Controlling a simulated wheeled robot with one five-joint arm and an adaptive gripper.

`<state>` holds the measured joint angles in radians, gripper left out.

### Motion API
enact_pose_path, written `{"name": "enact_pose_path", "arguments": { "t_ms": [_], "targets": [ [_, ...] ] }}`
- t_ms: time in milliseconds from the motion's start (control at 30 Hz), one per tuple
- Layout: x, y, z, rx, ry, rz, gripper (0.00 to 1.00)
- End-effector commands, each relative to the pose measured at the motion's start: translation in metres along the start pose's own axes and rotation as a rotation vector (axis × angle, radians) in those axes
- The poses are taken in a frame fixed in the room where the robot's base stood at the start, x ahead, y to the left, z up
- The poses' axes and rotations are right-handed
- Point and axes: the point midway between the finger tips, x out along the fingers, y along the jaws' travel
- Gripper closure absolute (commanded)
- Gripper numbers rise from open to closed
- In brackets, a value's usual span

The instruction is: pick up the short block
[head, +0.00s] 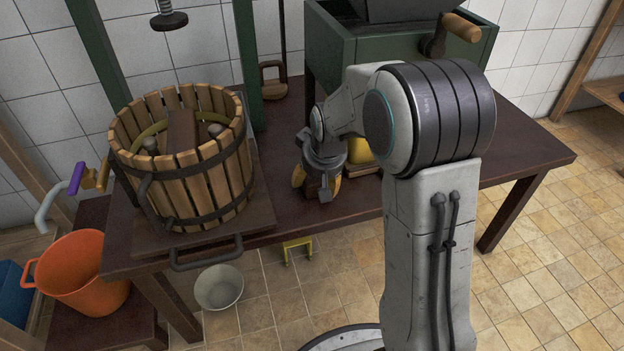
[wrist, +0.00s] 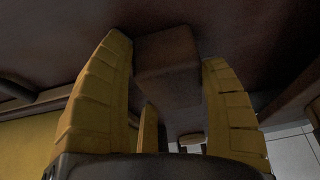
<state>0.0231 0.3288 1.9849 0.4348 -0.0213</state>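A short brown block (wrist: 168,58) shows in the wrist view between the two yellow finger pads of my gripper (wrist: 167,70). The pads stand apart, one on each side of the block; small gaps seem to show, and firm contact is not clear. In the head view my gripper (head: 318,182) points down at the front part of the dark table (head: 365,205), right of the slatted basket. There the fingers and my wrist mostly hide the block.
The slatted wooden basket (head: 205,185) stands left on the table, with a brown beam (head: 182,132) inside. A green machine (head: 345,50) with a crank stands behind my arm. A padlock-shaped wooden thing (head: 273,82) lies behind. An orange bucket (head: 82,275) and white bowl (head: 219,287) are lower.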

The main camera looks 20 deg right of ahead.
Motion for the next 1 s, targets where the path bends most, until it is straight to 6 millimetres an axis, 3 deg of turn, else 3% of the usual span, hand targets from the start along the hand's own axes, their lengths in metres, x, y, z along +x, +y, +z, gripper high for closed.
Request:
{"name": "enact_pose_path", "arguments": {
  "t_ms": [333, 1000],
  "targets": [
    [0.0, -0.0001, 0.0001, 0.0, 0.0, 0.0, 0.68],
    [-0.0089, -0.0022, -0.0053, 0.0, 0.0, -0.002, 0.68]
  ]
}}
